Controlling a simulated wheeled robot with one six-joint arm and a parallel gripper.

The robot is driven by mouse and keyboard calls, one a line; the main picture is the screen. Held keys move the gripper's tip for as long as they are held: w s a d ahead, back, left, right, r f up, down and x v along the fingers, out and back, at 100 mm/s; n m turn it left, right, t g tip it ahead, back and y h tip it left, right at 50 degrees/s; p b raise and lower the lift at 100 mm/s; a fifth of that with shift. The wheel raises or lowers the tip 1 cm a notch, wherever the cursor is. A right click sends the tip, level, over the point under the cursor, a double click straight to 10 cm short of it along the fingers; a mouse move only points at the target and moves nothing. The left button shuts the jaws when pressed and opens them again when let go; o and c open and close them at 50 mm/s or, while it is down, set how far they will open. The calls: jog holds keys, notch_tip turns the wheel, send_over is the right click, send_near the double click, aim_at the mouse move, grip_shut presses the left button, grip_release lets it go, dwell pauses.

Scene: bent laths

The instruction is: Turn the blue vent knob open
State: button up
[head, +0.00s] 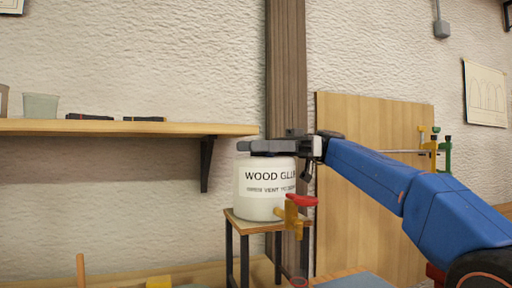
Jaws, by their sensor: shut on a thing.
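A white jar (262,190) labelled WOOD GLUE stands upright on a small stand. A smaller line on its label mentions a vent and is partly unreadable. A brass tap (291,214) with a red lever (302,200) sits low on the jar's right front. My gripper (262,147) reaches in from the right, level over the top of the jar. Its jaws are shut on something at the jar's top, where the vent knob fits. The blue knob itself is hidden behind the fingers, so its turn angle cannot be told.
The small stand (250,226) has dark legs. A wooden shelf (130,128) with cups and dark items is at left. A wooden post (286,75) and a leaning board (365,120) with clamps (434,148) are behind. A bench edge runs along the bottom.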

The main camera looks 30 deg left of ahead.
jog(key=o, duration=1)
jog(key=shift+o, duration=0.2)
jog(key=shift+y, duration=0.3)
